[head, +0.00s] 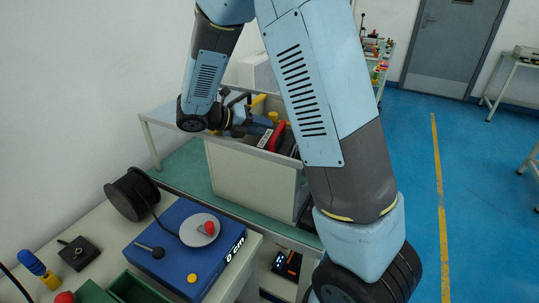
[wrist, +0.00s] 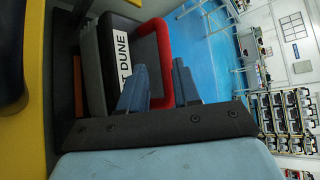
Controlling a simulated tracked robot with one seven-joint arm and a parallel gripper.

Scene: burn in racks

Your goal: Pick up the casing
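A dark grey casing with a white label reading "T DUNE" (wrist: 120,55) and a red handle-like bar (wrist: 166,60) fills the left of the wrist view. In the head view the red part (head: 278,135) and white label (head: 265,138) show among items in a light grey bin (head: 250,172). My gripper (wrist: 160,90) is open, with a gap between its blue-grey fingers. The left finger overlaps the casing and the right finger is outside the red bar. Whether either finger touches is unclear. In the head view my gripper (head: 256,124) is at the bin's top, partly hidden.
The bin stands on a green-topped bench (head: 185,168). Yellow items (head: 258,100) lie close by in it. A blue box (head: 185,245), a black cable reel (head: 131,194) and a joystick box (head: 78,252) are on the nearer table. Blue floor to the right is open.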

